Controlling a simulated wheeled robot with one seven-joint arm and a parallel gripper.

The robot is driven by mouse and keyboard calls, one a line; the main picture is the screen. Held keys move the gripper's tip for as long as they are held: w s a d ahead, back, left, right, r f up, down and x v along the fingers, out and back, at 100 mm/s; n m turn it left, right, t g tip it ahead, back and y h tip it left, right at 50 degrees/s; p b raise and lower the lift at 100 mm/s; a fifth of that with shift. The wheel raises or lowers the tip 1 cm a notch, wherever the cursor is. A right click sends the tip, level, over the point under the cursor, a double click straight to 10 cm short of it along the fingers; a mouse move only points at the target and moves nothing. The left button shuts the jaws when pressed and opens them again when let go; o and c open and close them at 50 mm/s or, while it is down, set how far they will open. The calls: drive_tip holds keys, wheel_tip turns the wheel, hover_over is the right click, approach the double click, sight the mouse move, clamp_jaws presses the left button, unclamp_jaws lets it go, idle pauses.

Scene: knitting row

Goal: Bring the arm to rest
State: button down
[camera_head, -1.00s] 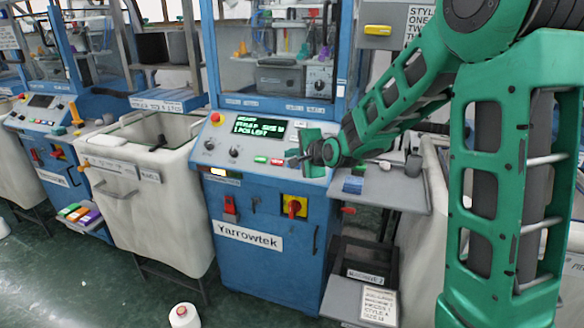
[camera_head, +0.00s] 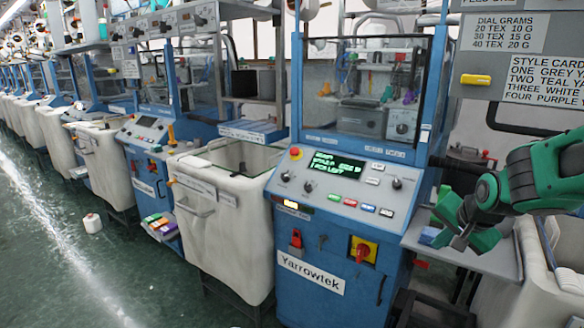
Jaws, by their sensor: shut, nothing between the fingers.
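My green arm enters from the right edge in the head view. My gripper (camera_head: 462,238) is at its end, over the grey side shelf (camera_head: 470,258) to the right of the blue Yarrowtek machine (camera_head: 335,262). The sloped control panel (camera_head: 340,182) with its lit green display is left of my gripper, clear of it. The fingers are small and partly hidden by the wrist; they look closed, with nothing seen in them.
A white bin (camera_head: 222,215) stands left of the machine, another bin (camera_head: 530,280) below my arm. A style card (camera_head: 545,75) and yellow-handled drawer (camera_head: 476,79) are above. More machines line the left. The aisle floor (camera_head: 60,250) is mostly open, with a white cone (camera_head: 92,223).

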drive_tip(key=s+d+n+g, duration=0.1)
drive_tip(key=s+n+g, duration=0.1)
drive_tip(key=s, duration=1.2)
drive_tip(key=s+d+f+n+g+y, duration=0.1)
drive_tip(key=s+g, duration=0.4)
drive_tip(key=s, duration=1)
drive_tip(key=shift+s+d+n, duration=0.25)
drive_tip(key=shift+d+n, duration=0.3)
drive_tip(key=shift+n, duration=0.35)
drive_tip(key=shift+w+f, duration=0.3)
drive_tip(key=shift+w, duration=0.35)
